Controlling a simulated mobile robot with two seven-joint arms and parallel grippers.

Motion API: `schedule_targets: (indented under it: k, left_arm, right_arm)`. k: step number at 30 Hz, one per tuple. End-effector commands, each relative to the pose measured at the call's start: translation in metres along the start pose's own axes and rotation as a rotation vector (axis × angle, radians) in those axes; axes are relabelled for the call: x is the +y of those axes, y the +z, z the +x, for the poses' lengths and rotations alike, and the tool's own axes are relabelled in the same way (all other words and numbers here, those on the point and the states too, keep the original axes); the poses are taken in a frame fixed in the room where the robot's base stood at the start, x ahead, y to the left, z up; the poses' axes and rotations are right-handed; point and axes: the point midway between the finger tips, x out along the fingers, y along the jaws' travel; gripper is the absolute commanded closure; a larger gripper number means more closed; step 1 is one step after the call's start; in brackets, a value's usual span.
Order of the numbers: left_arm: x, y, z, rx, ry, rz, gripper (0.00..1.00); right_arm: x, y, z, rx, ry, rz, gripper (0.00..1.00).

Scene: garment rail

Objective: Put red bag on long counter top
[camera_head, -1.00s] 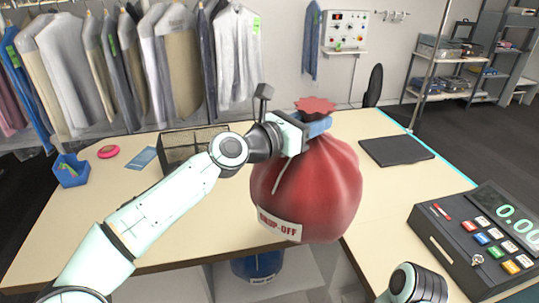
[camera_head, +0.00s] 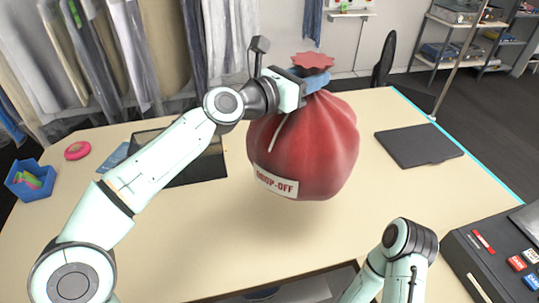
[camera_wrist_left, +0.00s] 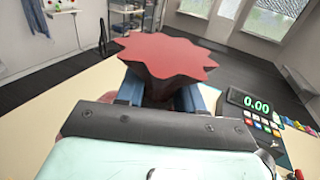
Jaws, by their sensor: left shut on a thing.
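The red bag (camera_head: 308,145) with a "DROP-OFF" label hangs upright from my left gripper (camera_head: 314,80), over the long counter top (camera_head: 235,240). The left gripper's blue fingers are shut on the bag's neck, just under its scalloped red top. That top also shows in the left wrist view (camera_wrist_left: 168,55) between the fingers. A shadow lies on the counter below the bag; I cannot tell for sure whether its base touches. My right arm shows at the lower right, but its gripper is not in view.
A dark flat pad (camera_head: 418,146) lies right of the bag. A cash register (camera_head: 495,255) stands at the lower right. A blue bin (camera_head: 30,180), a pink disc (camera_head: 77,151) and a dark mesh tray (camera_head: 185,168) are at the left. The counter's front middle is clear.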

Motion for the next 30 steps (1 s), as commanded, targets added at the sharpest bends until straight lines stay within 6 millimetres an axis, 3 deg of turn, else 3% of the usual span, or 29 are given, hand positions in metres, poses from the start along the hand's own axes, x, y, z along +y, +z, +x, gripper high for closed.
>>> schedule_targets:
  k: [5, 13, 21, 25, 30]
  left_arm:
    - [-0.001, -0.006, 0.0, -0.003, 0.0, -0.002, 1.0]
    - [0.001, -0.059, -0.001, -0.002, 0.0, -0.006, 1.0]
    - [-0.001, -0.123, -0.001, -0.003, -0.001, -0.007, 1.0]
    - [-0.001, -0.143, -0.001, -0.005, -0.001, -0.003, 1.0]
    - [-0.001, -0.153, 0.0, -0.007, 0.0, 0.002, 1.0]
  right_arm:
    - [0.001, 0.001, 0.001, -0.002, 0.001, 0.001, 0.57]
    - [0.002, 0.003, 0.002, -0.004, 0.001, 0.002, 0.57]
    - [0.013, 0.02, 0.017, -0.024, 0.008, 0.009, 0.57]
    - [0.015, 0.022, 0.019, -0.026, 0.009, 0.01, 0.57]
    - [0.014, 0.021, 0.019, -0.026, 0.009, 0.009, 0.57]
